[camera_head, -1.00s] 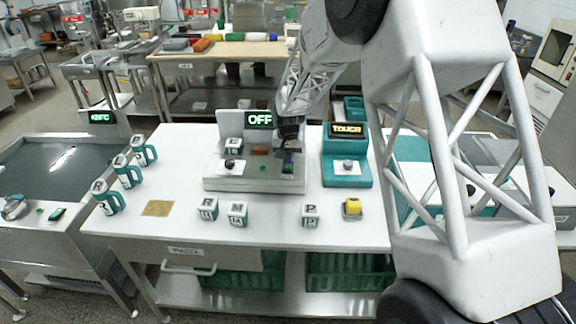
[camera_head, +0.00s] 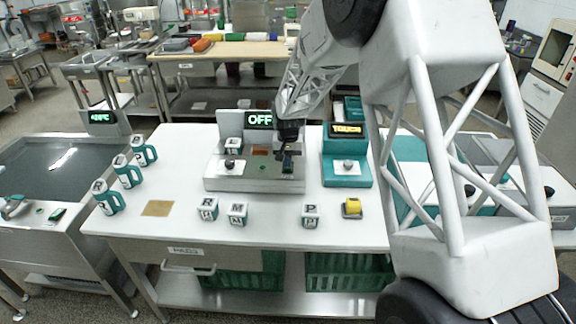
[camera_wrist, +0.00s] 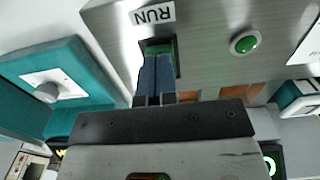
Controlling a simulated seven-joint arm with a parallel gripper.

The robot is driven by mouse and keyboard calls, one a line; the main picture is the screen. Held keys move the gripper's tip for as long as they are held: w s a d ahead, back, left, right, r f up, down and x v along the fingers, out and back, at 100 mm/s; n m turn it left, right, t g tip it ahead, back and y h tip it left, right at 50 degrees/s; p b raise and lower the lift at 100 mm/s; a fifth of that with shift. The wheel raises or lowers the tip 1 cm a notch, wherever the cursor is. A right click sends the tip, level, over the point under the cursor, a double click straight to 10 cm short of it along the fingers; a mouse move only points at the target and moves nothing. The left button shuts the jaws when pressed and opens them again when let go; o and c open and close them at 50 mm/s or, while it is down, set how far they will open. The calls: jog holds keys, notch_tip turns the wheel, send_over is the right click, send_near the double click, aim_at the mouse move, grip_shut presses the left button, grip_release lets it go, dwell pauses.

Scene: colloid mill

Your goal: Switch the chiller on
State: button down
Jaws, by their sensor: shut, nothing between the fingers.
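A grey metal machine (camera_head: 225,184) stands at the back middle of the white table, its display (camera_head: 258,119) reading OFF. In the wrist view, a label reading RUN (camera_wrist: 152,15) appears upside down beside a green switch (camera_wrist: 160,47) in a dark recess. My gripper (camera_head: 287,169) is shut and empty, with its fingertips at that switch; whether they touch it I cannot tell. The fingers hide part of the switch. A round green button (camera_wrist: 245,42) is beside it. No part is marked as the chiller in the frames.
A teal unit (camera_head: 347,173) with a lit display and a knob stands just right of the machine. Lettered cubes (camera_head: 238,214) and a yellow-topped item (camera_head: 352,208) are in front. Teal mugs (camera_head: 110,200) stand left, beside a basin (camera_head: 60,165) with a green display.

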jog(key=shift+f, duration=0.55)
dwell(0.5)
jog(key=shift+r, duration=3.55)
jog(key=shift+s+d+r, duration=0.3)
jog(key=shift+s+r, duration=0.05)
jog(key=shift+r, duration=0.05)
jog(key=s+d+r+t, duration=0.1)
jog(key=s+d+r, duration=0.65)
jog(key=s, duration=0.35)
jog(key=s+d+r, duration=0.7)
jog(key=s+r, duration=0.1)
jog(key=s, duration=0.4)
jog(key=s+d, duration=0.4)
jog(key=s, duration=0.9)
jog(key=s+d+t, duration=0.1)
jog(key=s+d, duration=0.2)
jog(key=s, duration=1)
jog(key=shift+d+t, duration=0.3)
jog(key=shift+d, duration=0.1)
